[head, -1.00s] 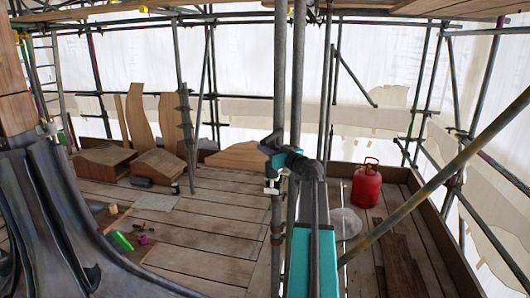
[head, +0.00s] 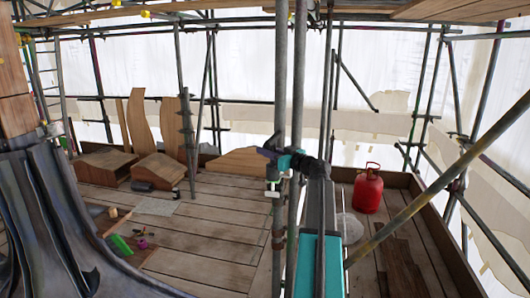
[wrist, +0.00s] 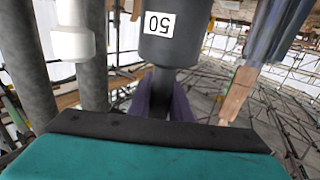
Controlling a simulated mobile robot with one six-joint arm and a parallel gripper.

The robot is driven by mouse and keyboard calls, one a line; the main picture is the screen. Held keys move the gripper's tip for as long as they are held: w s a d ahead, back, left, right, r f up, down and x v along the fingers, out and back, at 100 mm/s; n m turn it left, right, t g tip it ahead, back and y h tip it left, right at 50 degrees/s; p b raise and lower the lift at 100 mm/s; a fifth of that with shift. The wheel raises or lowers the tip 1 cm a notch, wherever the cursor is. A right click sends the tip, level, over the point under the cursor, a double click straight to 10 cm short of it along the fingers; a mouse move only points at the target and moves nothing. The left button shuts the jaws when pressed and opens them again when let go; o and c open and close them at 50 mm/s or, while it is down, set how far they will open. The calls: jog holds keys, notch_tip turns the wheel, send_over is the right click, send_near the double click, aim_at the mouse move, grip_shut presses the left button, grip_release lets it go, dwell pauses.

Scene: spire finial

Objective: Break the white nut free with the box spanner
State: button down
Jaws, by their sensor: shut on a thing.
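My gripper (wrist: 166,105) shows in the wrist view with its purple fingers shut on the narrow part of a dark grey cylinder, the box spanner (wrist: 174,48). The spanner carries a white label reading "50" upside down. A white collar-like piece, which looks like the white nut (wrist: 73,43), sits to the left of the spanner, with a gap between them. In the head view, my gripper (head: 268,153) is by the upright poles at the middle. A small white piece (head: 272,188) shows just below it; the spanner is too small there to make out surely.
Upright scaffold poles (head: 280,80) stand close to my gripper, and a diagonal pole (head: 440,188) crosses the right. A red can (head: 368,190) stands on the plank floor at right. Wooden pieces (head: 106,167) stand at back left. A dark fluted form (head: 48,220) fills the left front.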

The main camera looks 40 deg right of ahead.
jog(key=shift+s+a+r+n+g+y+p, duration=0.1)
jog(key=shift+a+n+g+y+p, duration=0.15)
jog(key=shift+n+y+p, duration=0.65)
jog(key=shift+w+a+n+g+y+p, duration=0.15)
jog(key=shift+n+y+p, duration=0.3)
jog(key=shift+y, duration=0.8)
jog(key=shift+s+a+r+n+g+y+p, duration=0.15)
jog(key=shift+n+g+y+p, duration=0.15)
jog(key=shift+n+y+p, duration=0.6)
jog(key=shift+a+f+b, duration=0.1)
jog(key=shift+f+b, duration=0.1)
jog(key=shift+b, duration=0.25)
jog(key=shift+r, duration=0.1)
notch_tip(320, 180, up, 7)
jog(key=p, duration=0.4)
jog(key=shift+r, duration=0.15)
